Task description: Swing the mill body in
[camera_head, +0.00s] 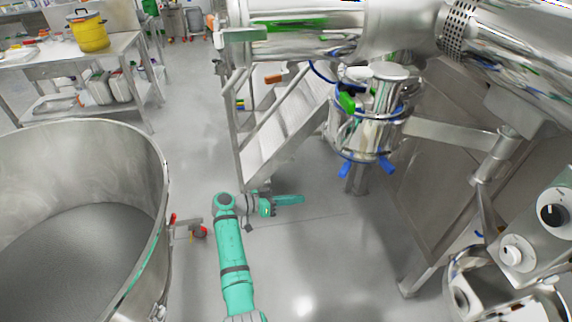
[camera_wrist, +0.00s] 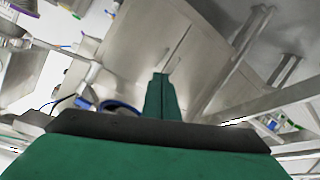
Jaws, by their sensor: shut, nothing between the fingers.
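The mill body (camera_head: 372,135) is a polished steel drum with blue clamp rings and blue handles low on its front. It hangs at the upper right of the head view, at the end of a steel swing arm (camera_head: 450,134) that runs to a post on the right. My gripper (camera_head: 300,199) is teal, shut and empty. It is lower and to the left of the mill body, apart from it. My gripper's shut fingers (camera_wrist: 161,90) also show in the wrist view. Blue parts (camera_wrist: 118,106) show left of the fingers there; I cannot tell which they are.
A large open steel bowl (camera_head: 165,190) stands at the left. Metal steps (camera_head: 275,140) stand behind my gripper. Big steel ducting (camera_head: 300,30) crosses overhead. A knobbed control box (camera_head: 545,225) is at the right. The floor (camera_head: 320,265) in front of the mill body is clear.

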